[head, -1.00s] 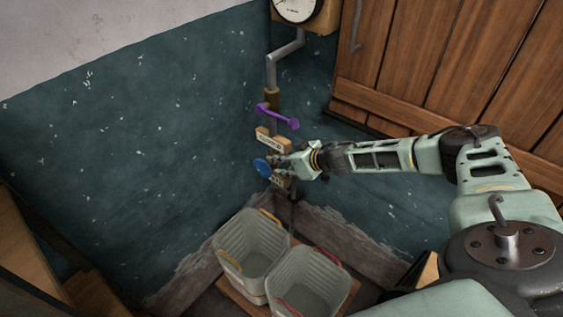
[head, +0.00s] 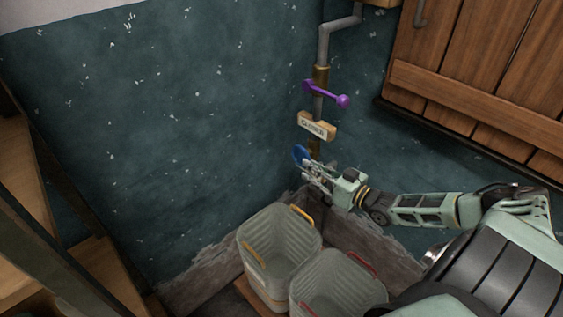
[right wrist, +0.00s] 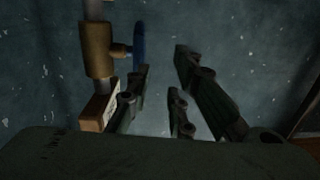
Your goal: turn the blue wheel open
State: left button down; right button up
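The blue wheel (head: 300,155) sits on the vertical pipe below a tan label plate. In the right wrist view the blue wheel (right wrist: 139,46) shows nearly edge-on, on a short stem from a brass valve body (right wrist: 97,52). My right gripper (head: 311,171) is just below and right of the wheel in the head view. In the right wrist view the right gripper (right wrist: 163,68) has its fingers apart with only wall visible between them. The wheel is beyond the left finger's tip; I cannot tell whether they touch. My left gripper is not in view.
A purple lever (head: 325,93) sits higher on the pipe (head: 323,45), above the label plate (head: 317,126). Two pale bins (head: 262,262) stand below the valve. Wooden shutters (head: 475,70) are at the right, wooden steps (head: 25,215) at the left.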

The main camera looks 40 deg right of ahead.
aim_at(300, 166)
jog(key=shift+w+d+r+t+h, duration=0.15)
jog(key=shift+d+t+h, duration=0.1)
jog(key=shift+d, duration=0.35)
jog(key=shift+w+d+r+t+h, duration=0.15)
jog(key=shift+d+h, duration=0.1)
jog(key=shift+d, duration=0.3)
jog(key=shift+w+d, duration=0.15)
jog(key=shift+d, duration=0.05)
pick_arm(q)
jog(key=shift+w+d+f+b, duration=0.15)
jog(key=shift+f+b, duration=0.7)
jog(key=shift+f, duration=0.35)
pick_arm(e)
jog(key=shift+w+a, duration=0.25)
jog(key=shift+w, duration=1.6)
jog(key=shift+w+a, duration=0.2)
jog(key=shift+w, duration=1.6)
jog(key=shift+c, duration=0.6)
grip_shut()
